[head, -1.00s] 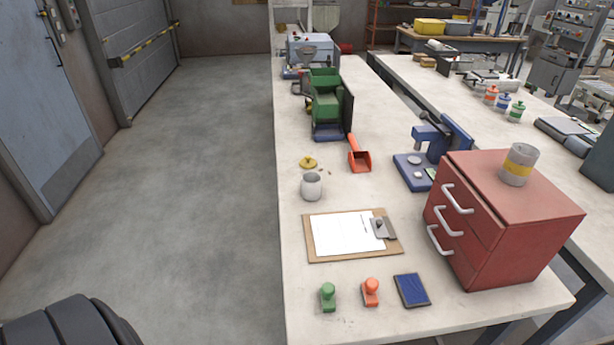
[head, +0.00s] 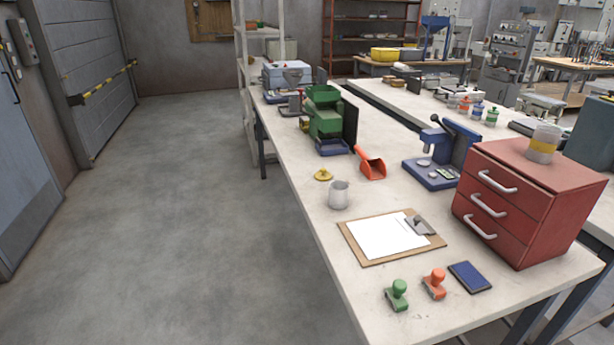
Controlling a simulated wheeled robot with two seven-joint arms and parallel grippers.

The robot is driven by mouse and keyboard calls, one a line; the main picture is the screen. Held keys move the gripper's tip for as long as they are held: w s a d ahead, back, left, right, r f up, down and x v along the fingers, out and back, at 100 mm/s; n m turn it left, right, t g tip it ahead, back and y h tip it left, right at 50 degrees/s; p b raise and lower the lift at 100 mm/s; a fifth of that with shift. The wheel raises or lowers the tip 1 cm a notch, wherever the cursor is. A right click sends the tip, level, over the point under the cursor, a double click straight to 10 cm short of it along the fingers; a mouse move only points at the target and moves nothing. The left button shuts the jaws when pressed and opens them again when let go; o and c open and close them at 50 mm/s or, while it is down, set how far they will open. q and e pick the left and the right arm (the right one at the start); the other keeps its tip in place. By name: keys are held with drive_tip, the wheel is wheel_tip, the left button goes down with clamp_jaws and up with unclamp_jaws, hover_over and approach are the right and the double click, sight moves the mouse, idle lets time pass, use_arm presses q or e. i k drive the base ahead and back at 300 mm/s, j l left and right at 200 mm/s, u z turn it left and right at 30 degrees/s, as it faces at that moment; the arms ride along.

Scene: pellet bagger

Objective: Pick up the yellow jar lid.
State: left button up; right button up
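The yellow jar lid (head: 323,175) lies on the white workbench (head: 314,213), near its left edge. It is a small disc with a knob on top. A grey-white jar (head: 339,194) stands just in front of it. An orange scoop (head: 371,164) lies to its right. Neither of my grippers shows in the head view, so I cannot see their state.
A clipboard (head: 382,240), a green stamp (head: 397,294), an orange stamp (head: 434,283) and a blue pad (head: 470,277) lie at the near end. A red drawer cabinet (head: 525,205), a blue press (head: 450,150) and a green machine (head: 324,115) stand on the bench. The floor (head: 190,220) at left is clear.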

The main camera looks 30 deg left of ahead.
sight(324, 175)
drive_tip(key=i+j+z, duration=0.1)
drive_tip(key=j, duration=0.55)
drive_tip(key=i+j+z, duration=0.1)
drive_tip(key=j, duration=0.55)
drive_tip(key=j+z, duration=0.1)
drive_tip(key=j, duration=0.55)
drive_tip(key=i+j, duration=0.25)
drive_tip(key=i+j+z, duration=0.15)
drive_tip(key=j, duration=0.25)
drive_tip(key=i+j, duration=0.3)
drive_tip(key=i+j+z, duration=0.1)
drive_tip(key=i+j, duration=0.15)
drive_tip(key=j, duration=0.2)
